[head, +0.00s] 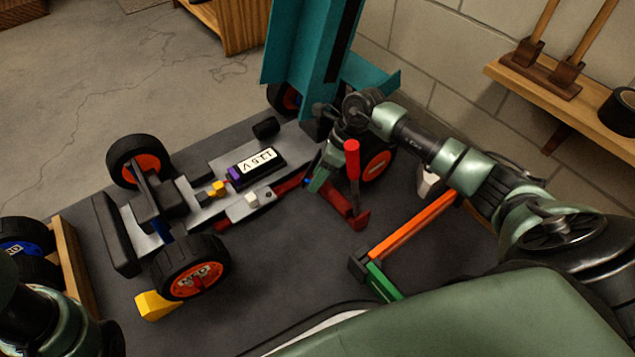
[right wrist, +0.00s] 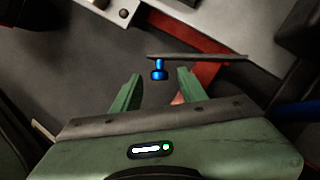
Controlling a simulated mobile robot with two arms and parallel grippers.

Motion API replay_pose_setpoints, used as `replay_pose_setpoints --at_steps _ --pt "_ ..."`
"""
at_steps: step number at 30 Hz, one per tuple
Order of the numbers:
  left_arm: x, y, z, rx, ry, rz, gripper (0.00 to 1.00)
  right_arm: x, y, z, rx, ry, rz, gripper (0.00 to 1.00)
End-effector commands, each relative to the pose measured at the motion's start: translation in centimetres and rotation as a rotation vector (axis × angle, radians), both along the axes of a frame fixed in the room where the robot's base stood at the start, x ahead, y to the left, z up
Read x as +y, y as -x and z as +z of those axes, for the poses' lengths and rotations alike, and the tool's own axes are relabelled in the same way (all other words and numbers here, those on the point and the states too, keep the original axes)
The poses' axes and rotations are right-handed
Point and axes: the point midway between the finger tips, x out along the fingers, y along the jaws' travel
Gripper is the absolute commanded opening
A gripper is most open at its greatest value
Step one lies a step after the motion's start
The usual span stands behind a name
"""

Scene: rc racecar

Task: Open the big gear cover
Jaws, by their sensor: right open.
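The RC car (head: 200,205) sits on a dark mat, its chassis uncovered. A thin grey plate (right wrist: 205,57) with a blue knob (right wrist: 158,72) shows in the right wrist view; it looks like the big gear cover, but I cannot be certain. My right gripper (head: 315,180) is at the car's right side, low over the chassis. In the right wrist view its two green fingers (right wrist: 159,86) are apart, with the knob in the gap between their tips. In the head view the cover is mostly hidden by my gripper.
A teal body shell (head: 315,60) stands upright behind the car. A red-handled tool (head: 352,165) stands right beside my right gripper. Orange (head: 410,225) and green (head: 382,280) bars lie nearer the right. A wheel (head: 190,267) and yellow wedge (head: 155,305) are at front left.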

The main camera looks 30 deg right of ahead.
Motion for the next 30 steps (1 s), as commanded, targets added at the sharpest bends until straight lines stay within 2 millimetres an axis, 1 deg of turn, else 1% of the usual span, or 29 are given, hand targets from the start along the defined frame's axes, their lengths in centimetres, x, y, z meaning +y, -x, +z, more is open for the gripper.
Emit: replay_pose_setpoints --at_steps 1,3,11,12,14,15,16,30 --pt "-0.01 -0.01 -0.45 0.000 0.000 0.000 0.67 0.11 -0.08 -0.46 -0.001 0.000 -0.001 0.42" --pt "-0.01 0.00 -0.52 0.000 0.000 0.000 0.67 0.20 -0.13 -0.57 -0.001 0.000 -0.001 0.42" --pt "-0.02 0.02 -0.44 -0.001 -0.001 0.000 0.67 0.26 -0.12 -0.52 0.000 -0.001 -0.001 0.42" --pt "-0.02 0.03 -0.45 -0.001 -0.001 0.000 0.67 0.26 -0.12 -0.52 -0.001 -0.001 0.000 0.31" --pt "-0.02 0.03 -0.45 -0.001 -0.001 0.000 0.67 0.25 -0.11 -0.52 -0.001 -0.001 0.000 0.15" --pt "-0.02 0.03 -0.45 -0.001 -0.001 0.000 0.67 0.26 -0.11 -0.53 -0.001 -0.001 0.000 0.04" --pt "-0.02 0.03 -0.45 -0.001 -0.001 0.000 0.67 0.26 -0.11 -0.52 -0.001 -0.001 0.000 0.00" --pt "-0.02 0.02 -0.45 -0.001 -0.001 0.000 0.67 0.27 -0.09 -0.55 0.000 -0.001 0.000 0.00"
